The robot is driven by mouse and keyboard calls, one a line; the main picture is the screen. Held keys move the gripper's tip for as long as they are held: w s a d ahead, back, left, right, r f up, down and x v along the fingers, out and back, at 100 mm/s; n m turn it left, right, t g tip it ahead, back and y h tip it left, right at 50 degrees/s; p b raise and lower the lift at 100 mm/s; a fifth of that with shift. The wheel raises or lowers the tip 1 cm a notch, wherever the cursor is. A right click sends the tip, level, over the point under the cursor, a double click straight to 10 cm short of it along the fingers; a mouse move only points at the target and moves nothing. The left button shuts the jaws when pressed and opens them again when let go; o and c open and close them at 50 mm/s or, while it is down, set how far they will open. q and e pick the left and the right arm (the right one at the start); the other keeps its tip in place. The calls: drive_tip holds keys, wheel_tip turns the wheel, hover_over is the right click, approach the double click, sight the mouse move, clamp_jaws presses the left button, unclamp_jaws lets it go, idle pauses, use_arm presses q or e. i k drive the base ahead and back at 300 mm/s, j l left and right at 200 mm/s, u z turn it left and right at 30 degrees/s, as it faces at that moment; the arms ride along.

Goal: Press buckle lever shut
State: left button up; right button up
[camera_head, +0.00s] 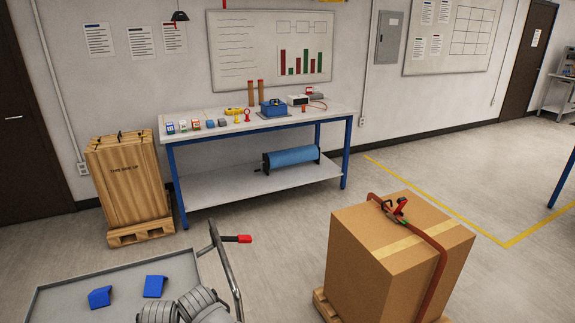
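A cardboard box (375,255) stands at the front right with a dark red strap (437,255) running over its top and down its side. A small buckle (393,211) with dark, red and green parts sits on the strap at the top of the box. Its red lever (401,204) appears tilted up from the strap, but it is too small to tell its exact angle. Neither of my grippers shows in this view.
The box rests on a wooden pallet (322,304). At the front left, a grey tray cart (75,285) holds blue corner pieces (154,286) and grey coils. A workbench (250,122) and wooden crate (128,178) stand behind. The floor between is clear.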

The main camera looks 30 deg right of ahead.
sight(401, 202)
drive_tip(key=z, duration=0.8)
drive_tip(key=i+l+z, duration=0.2)
drive_tip(key=l+z, duration=0.2)
drive_tip(key=l, duration=0.2)
drive_tip(key=i+l+z, duration=0.25)
drive_tip(key=l+z, duration=0.15)
drive_tip(key=l, duration=0.15)
drive_tip(key=i+l+z, duration=1.1)
drive_tip(key=z, duration=0.15)
drive_tip(key=i+z, duration=0.2)
drive_tip(key=i, duration=1.6)
drive_tip(key=i+u, duration=0.25)
drive_tip(key=i, duration=0.3)
drive_tip(key=i+l+u, duration=0.25)
drive_tip(key=i, duration=0.3)
drive_tip(key=i+j+u, duration=0.1)
drive_tip(key=i+u, duration=0.15)
drive_tip(key=u, duration=0.2)
drive_tip(key=i+u, duration=0.25)
drive_tip(key=u, duration=0.25)
drive_tip(key=i+u, duration=0.25)
drive_tip(key=u, duration=0.2)
drive_tip(key=i+j+u, duration=0.1)
drive_tip(key=i+u, duration=0.8)
drive_tip(key=u, duration=0.15)
drive_tip(key=i+u, duration=0.7)
drive_tip(key=i+l+u, duration=0.1)
drive_tip(key=u, duration=0.2)
drive_tip(key=i, duration=0.05)
